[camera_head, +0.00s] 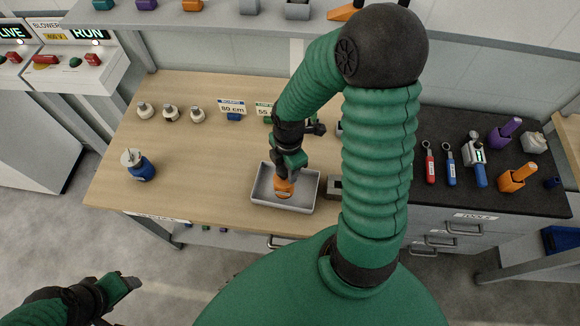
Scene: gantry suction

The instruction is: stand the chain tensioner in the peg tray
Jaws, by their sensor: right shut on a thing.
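My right gripper (283,177) points down over the light grey tray (301,206) near the front edge of the wooden bench. It is shut on an orange part (284,187), which looks like the chain tensioner. The part is inside the tray's outline, roughly upright; I cannot tell whether its lower end touches the tray floor. No pegs can be made out in the tray, and my gripper and the part cover some of it. My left gripper (130,283) is low at the bottom left, away from the bench, with no object visible in it; its finger gap is unclear.
A dark grey block (334,188) stands just right of the tray, partly behind my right arm. Tools lie on the black mat (437,195) at right.

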